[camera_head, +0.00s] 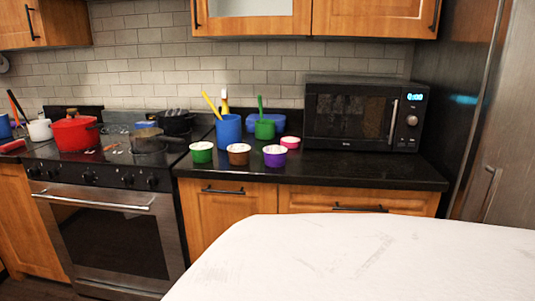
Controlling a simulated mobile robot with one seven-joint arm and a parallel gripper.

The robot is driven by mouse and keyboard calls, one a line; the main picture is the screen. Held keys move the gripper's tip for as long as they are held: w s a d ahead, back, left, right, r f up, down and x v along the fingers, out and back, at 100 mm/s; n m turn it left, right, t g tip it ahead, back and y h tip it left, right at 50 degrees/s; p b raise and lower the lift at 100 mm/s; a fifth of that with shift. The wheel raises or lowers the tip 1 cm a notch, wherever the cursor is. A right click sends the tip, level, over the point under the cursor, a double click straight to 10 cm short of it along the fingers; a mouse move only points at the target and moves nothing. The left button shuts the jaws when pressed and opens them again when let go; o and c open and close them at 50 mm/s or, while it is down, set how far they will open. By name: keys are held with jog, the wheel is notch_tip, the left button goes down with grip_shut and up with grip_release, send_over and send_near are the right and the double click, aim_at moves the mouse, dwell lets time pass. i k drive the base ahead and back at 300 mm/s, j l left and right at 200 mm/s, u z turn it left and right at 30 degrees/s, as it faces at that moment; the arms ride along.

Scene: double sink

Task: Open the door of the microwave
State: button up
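The black microwave (350,114) stands on the dark countertop at the right, beside the steel fridge. Its door appears shut, with a dark window and a vertical silver handle (393,120) at the door's right edge. A control panel with a blue lit display and a round knob is to the right of the handle. My gripper is not in view.
A white surface (360,262) fills the lower right foreground. A stove (110,215) with pots is at left.

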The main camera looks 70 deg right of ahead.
aim_at(338, 116)
jog(key=z, duration=1.95)
